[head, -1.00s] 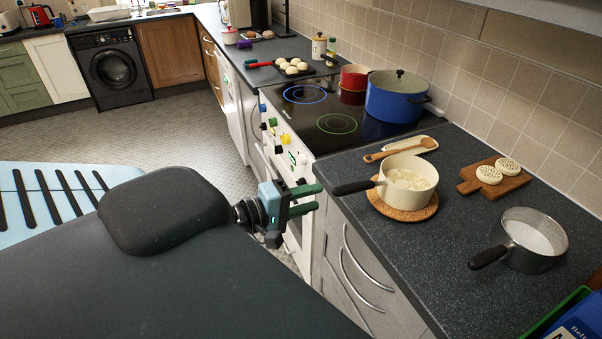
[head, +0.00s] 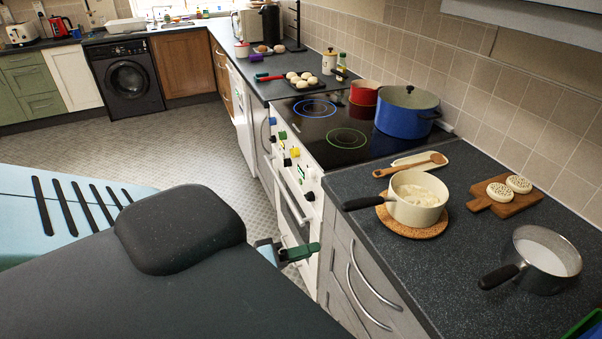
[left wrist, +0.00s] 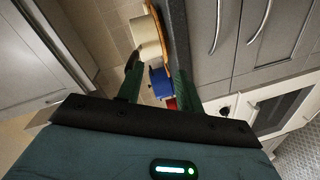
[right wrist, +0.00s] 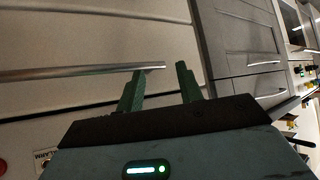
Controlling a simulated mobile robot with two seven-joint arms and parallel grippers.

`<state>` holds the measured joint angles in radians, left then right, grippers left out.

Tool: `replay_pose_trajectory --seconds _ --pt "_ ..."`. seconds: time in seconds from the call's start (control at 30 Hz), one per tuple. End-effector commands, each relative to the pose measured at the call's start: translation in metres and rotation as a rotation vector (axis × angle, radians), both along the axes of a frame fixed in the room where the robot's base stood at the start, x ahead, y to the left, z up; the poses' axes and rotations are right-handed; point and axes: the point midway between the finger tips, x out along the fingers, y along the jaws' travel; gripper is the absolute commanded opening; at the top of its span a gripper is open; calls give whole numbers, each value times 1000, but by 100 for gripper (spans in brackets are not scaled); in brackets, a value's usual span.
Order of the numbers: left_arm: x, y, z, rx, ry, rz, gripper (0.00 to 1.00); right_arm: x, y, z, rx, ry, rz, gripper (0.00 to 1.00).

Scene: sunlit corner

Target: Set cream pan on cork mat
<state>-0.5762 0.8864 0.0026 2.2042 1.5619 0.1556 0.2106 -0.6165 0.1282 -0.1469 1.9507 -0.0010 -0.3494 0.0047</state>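The cream pan (head: 417,210), with pale food in it, sits upright on the round cork mat (head: 408,229) on the counter. Its dark handle (head: 364,202) points left, toward the counter's front edge. The pan (left wrist: 145,36) also shows in the left wrist view, beyond the fingers. My left gripper (head: 300,252) is left of the counter, lower than the pan and apart from it, partly hidden by my arm. In the left wrist view its fingers (left wrist: 158,88) are open and empty. My right gripper (right wrist: 160,85) is open and empty, facing pale cabinet fronts; it is outside the head view.
A steel pan (head: 540,262) stands to the right, near a wooden board (head: 503,197) with two round crumpets. A wooden spoon on a rest (head: 420,162) lies behind the cream pan. The hob (head: 340,125) holds a blue pot (head: 407,114) and a red pot.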

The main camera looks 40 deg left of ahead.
Motion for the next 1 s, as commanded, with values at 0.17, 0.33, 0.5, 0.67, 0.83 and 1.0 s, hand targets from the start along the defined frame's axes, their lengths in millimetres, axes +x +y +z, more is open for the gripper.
replay_pose_trajectory --seconds 0.17,0.33,0.5,0.67,0.83,1.0 --pt "-26 -20 -56 248 -5 -42 36 0 0 0 0 0 0 36" --pt "-53 -44 -111 496 29 -97 36 0 0 0 0 0 0 36" --pt "-81 -72 -165 739 97 -166 36 0 0 0 1 -1 1 36" --pt "-103 -96 -203 936 165 -235 36 0 0 0 1 -1 1 36" --pt "-117 -110 -223 1062 212 -286 36 0 0 0 1 -1 1 36" --pt "-121 -114 -229 1100 226 -302 36 0 0 0 1 -1 1 36"
